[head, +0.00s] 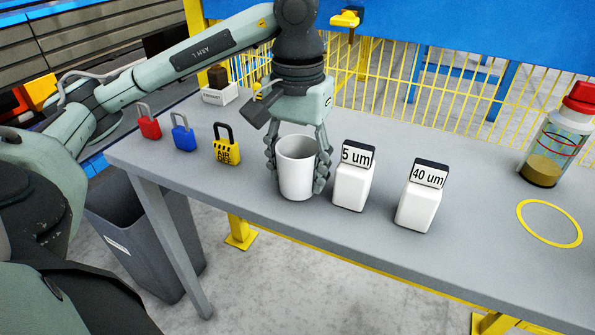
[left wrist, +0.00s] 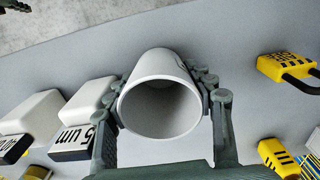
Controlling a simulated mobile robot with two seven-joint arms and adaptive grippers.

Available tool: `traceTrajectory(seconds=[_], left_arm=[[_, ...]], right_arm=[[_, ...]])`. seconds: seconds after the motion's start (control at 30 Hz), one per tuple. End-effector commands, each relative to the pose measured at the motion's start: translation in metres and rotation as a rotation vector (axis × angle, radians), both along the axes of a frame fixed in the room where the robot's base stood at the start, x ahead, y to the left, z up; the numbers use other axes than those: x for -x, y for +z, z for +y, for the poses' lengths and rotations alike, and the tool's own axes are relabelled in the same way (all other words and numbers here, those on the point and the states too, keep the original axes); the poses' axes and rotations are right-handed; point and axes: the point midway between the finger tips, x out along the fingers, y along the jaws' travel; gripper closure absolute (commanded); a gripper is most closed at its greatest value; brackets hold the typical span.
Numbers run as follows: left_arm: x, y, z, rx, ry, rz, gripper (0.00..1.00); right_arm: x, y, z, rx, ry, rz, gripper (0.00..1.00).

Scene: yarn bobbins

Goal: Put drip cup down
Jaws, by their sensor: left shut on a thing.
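I cannot tell whether the cup's base touches the table. My right gripper is in neither view.
White boxes marked 5 um (head: 353,178) and 40 um (head: 420,197) stand right of the cup. Red (head: 149,127), blue (head: 183,137) and yellow (head: 226,150) padlocks lie left. A yellow ring (head: 549,240) marks the right side, near a red-capped bottle (head: 550,145).

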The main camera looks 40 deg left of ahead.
Motion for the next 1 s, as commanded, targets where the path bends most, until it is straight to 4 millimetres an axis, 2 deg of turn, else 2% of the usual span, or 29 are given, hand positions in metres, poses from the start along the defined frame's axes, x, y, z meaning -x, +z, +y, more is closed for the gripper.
traceTrajectory(seconds=[0.57,0.6,0.63,0.67,1.0], left_arm=[[-0.0001,-0.0075,0.0002,0.001,0.000,-0.002,0.75],[-0.0001,-0.0070,0.0002,0.001,0.000,-0.001,0.44],[-0.0001,-0.0067,0.0002,0.001,0.000,-0.001,0.40],[-0.0001,-0.0067,0.0002,0.001,0.000,-0.001,0.38],[-0.0001,-0.0050,0.0002,0.000,0.000,-0.001,0.38]], right_arm=[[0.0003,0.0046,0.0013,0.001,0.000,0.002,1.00],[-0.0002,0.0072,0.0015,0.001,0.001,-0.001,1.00],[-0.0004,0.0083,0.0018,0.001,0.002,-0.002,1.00],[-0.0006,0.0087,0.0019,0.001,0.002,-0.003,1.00],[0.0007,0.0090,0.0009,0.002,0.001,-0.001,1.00]])
